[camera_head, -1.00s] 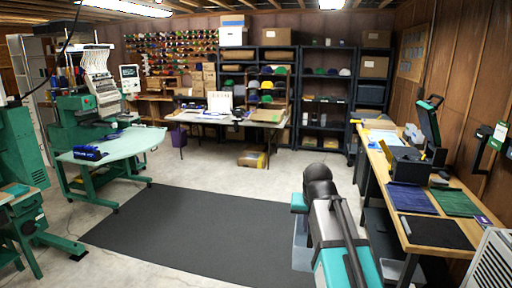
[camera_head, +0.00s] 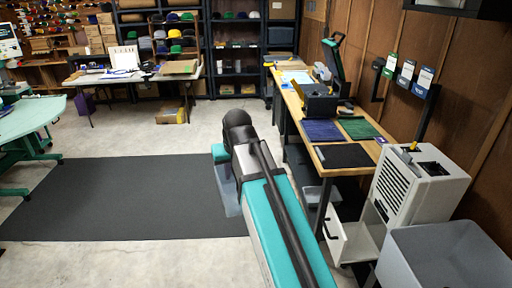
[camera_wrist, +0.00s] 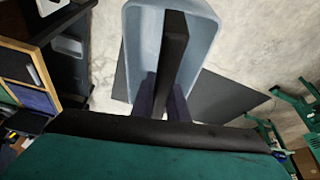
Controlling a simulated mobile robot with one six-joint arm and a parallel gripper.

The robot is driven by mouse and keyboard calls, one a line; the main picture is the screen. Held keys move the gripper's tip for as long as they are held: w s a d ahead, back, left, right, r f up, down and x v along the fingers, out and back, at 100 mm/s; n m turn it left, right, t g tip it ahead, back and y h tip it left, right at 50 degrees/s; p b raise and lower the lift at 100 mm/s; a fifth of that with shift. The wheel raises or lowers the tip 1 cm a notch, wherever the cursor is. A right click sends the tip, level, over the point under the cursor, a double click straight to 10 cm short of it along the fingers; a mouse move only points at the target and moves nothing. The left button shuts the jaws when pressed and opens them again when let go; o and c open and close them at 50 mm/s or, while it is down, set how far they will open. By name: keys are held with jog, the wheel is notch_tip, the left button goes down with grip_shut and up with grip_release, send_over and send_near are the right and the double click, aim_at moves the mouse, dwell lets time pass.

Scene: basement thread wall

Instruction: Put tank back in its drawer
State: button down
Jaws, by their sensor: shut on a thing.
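The tank (camera_wrist: 200,45) is a pale blue-grey, see-through open tub with a black bar across it. In the wrist view my gripper (camera_wrist: 165,98) has its two dark fingers shut on this bar. In the head view the tank (camera_head: 228,192) hangs beside and below the end of my arm, above the dark mat; my arm hides part of it and the fingers. The drawer (camera_head: 336,236), with a white front and dark handle, stands pulled out low at the white dehumidifier (camera_head: 420,190). The drawer's inside is only partly visible.
A workbench (camera_head: 310,145) with mats and a press runs along the right wall, left of the dehumidifier. A grey bin (camera_head: 450,255) stands close in front of the dehumidifier at lower right. The dark floor mat (camera_head: 110,195) is clear. A table (camera_head: 130,78) and shelves stand behind.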

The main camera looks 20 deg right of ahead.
jog(key=s+d+f, duration=0.5)
jog(key=d+f, duration=0.1)
jog(key=shift+d+f, duration=0.15)
jog(key=shift+d, duration=0.15)
jog(key=shift+a, duration=0.1)
